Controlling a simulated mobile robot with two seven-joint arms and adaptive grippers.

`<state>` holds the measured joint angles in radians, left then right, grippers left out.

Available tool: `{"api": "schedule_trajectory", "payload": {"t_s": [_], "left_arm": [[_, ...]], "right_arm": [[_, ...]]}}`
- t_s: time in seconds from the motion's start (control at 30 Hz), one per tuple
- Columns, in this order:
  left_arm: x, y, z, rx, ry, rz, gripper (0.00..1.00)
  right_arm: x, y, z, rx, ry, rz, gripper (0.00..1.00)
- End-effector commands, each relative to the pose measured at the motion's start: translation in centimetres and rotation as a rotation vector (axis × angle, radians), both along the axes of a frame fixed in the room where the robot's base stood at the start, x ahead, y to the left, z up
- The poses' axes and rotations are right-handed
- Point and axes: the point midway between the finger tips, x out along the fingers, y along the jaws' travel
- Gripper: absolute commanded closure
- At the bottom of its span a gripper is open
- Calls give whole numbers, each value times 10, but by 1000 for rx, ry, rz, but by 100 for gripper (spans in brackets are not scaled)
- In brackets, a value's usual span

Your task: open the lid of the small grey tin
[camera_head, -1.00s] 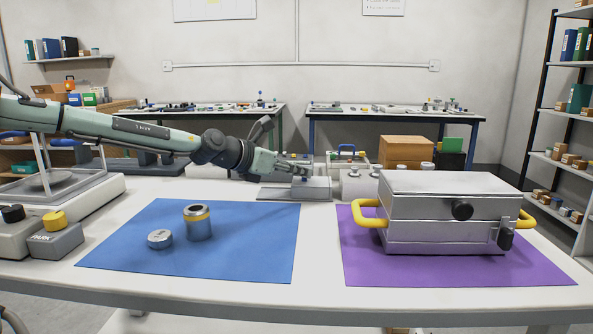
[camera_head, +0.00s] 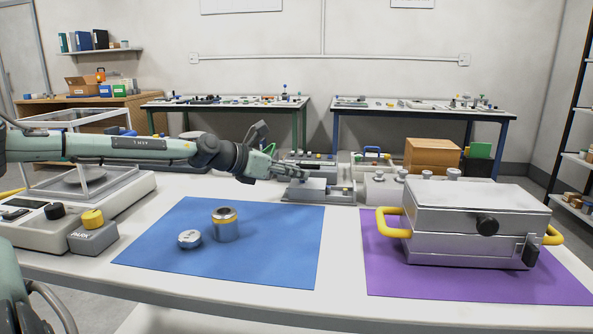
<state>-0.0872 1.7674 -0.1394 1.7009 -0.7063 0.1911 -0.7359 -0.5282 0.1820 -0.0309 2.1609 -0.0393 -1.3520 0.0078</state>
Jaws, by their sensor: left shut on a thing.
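The small grey tin (camera_head: 304,192) appears to be the low, flat box at the back of the table. My left gripper (camera_head: 297,173) reaches over it from the left. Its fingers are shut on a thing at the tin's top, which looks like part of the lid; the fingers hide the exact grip. I cannot tell how far the lid is raised. My right gripper is not in view.
A blue mat (camera_head: 160,262) holds a canister (camera_head: 226,228) and a round grey piece (camera_head: 190,239). A large silver case (camera_head: 470,225) stands on a purple mat (camera_head: 400,280). A balance (camera_head: 125,195) and a yellow-topped block (camera_head: 92,235) are at left.

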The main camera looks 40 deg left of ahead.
Motion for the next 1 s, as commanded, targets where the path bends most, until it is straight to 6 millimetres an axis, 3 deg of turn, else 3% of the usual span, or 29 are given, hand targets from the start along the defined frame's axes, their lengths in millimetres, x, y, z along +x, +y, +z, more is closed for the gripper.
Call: {"api": "schedule_trajectory", "payload": {"t_s": [0.03,0.07,0.23,0.67,1.0], "left_arm": [[0,0,0,1,-1,0,100],[0,0,0,1,-1,0,75],[0,0,0,1,0,0,55],[-2,0,3,1,-2,-1,55],[-20,4,12,1,-5,-1,55]], "right_arm": [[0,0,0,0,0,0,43],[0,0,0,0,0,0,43],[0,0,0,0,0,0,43],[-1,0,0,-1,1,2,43],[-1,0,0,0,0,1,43]]}}
